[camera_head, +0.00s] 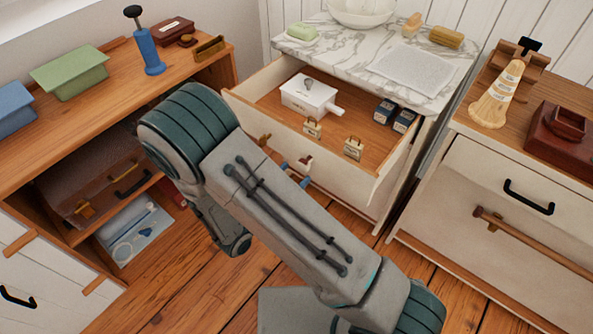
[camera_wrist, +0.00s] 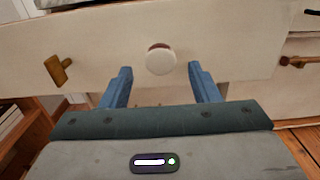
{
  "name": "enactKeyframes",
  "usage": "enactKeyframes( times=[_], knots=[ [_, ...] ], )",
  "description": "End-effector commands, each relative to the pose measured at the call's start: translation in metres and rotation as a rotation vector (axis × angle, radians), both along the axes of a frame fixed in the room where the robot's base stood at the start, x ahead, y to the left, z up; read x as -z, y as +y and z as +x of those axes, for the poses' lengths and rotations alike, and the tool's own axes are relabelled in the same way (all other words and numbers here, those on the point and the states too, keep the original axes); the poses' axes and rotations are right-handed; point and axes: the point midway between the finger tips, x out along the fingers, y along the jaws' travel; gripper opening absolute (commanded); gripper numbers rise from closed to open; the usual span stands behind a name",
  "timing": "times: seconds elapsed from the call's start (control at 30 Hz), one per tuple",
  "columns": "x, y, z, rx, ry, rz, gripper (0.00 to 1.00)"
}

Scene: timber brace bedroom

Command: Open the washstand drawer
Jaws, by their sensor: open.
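The washstand has a white body and a grey-veined marble top (camera_head: 345,52). Its drawer (camera_head: 347,168) is pulled out, and its wooden floor and contents show in the head view. In the wrist view, the white drawer front (camera_wrist: 225,50) spans the upper part, with a round white knob (camera_wrist: 161,60) at its middle. A wooden peg or latch (camera_wrist: 58,70) is on the front to the left. My gripper (camera_wrist: 160,88) is open, its two blue fingers apart below and either side of the knob. The fingers do not visibly touch the knob. My arm hides part of the drawer front in the head view.
The drawer holds a white box (camera_head: 308,96), two small tan items and dark blue boxes (camera_head: 394,113). A wooden shelf unit (camera_head: 110,95) stands left. A white cabinet (camera_head: 500,190) with a black handle stands close on the right. Wooden floor (camera_head: 190,285) is clear in front.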

Motion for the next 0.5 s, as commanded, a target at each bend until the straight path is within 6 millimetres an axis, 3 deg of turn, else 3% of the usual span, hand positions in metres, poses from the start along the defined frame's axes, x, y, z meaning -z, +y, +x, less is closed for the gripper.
enactKeyframes(
  times=[0.3, 0.5],
  knots=[
    [0.0, 0.049, -0.056, -0.004, 0.001, 0.002, 0.56],
    [0.0, 0.067, -0.078, -0.002, 0.001, 0.001, 0.56]
  ],
)
